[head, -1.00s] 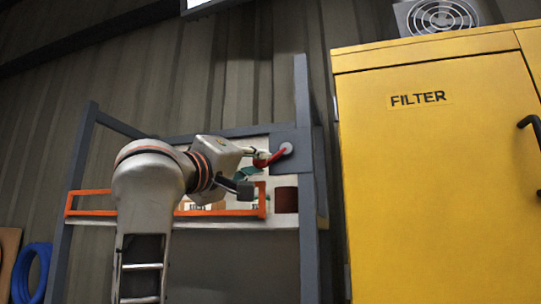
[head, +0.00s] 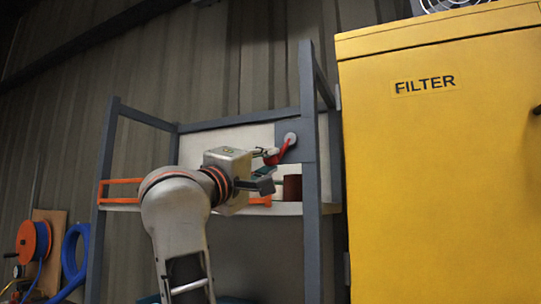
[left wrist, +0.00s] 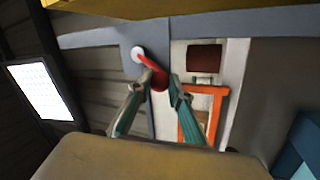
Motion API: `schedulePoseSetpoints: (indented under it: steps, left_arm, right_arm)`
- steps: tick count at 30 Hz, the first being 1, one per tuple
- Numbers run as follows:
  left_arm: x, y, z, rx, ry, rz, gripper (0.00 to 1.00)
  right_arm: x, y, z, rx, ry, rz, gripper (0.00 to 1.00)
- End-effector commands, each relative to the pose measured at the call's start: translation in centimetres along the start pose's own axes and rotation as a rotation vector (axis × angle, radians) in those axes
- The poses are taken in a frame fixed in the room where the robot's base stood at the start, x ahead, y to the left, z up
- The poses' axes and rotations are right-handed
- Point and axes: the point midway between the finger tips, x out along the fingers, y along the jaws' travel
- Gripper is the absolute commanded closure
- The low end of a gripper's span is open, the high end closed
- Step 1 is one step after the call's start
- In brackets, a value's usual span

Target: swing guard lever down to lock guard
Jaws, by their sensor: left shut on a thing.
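The guard lever (head: 284,149) is a red bar on a pale round pivot (head: 291,138), fixed to a grey plate on the rack's right side. It slants down and left from the pivot. My left gripper (head: 270,166) reaches it from the left and is shut on its free end. In the left wrist view, the lever (left wrist: 152,62) runs from the pivot to between my two fingertips (left wrist: 160,84). The orange guard rail (head: 121,182) runs across the rack's front; my arm hides its middle. My right gripper is in neither view.
A dark red cylinder (head: 292,188) stands on the shelf just below the lever. The rack's grey right post (head: 310,220) is close beside it. A yellow FILTER cabinet (head: 430,180) fills the right. Blue hose (head: 73,260) and an orange reel (head: 32,240) are at lower left.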

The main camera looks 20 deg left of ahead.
Motion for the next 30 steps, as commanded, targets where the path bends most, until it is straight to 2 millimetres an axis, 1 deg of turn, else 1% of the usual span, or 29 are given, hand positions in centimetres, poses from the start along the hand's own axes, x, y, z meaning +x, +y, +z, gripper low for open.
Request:
schedulePoseSetpoints:
  steps: [8,21,22,23,30]
  left_arm:
    - [-0.06,-0.23,-0.03,-0.043,0.016,-0.001,1.0]
    - [-0.08,-0.35,-0.04,-0.048,0.019,-0.003,1.0]
    - [-0.08,-0.35,-0.04,-0.048,0.019,-0.003,0.73]
    - [-0.08,-0.34,-0.04,-0.048,0.018,-0.003,0.65]
    - [-0.08,-0.27,-0.09,-0.048,0.019,-0.001,0.64]
  right_arm:
    - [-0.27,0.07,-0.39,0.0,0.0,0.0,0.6]
    - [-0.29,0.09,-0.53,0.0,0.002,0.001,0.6]
    - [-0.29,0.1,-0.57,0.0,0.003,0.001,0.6]
    - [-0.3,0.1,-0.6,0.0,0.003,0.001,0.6]
    - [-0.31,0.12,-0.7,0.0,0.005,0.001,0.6]
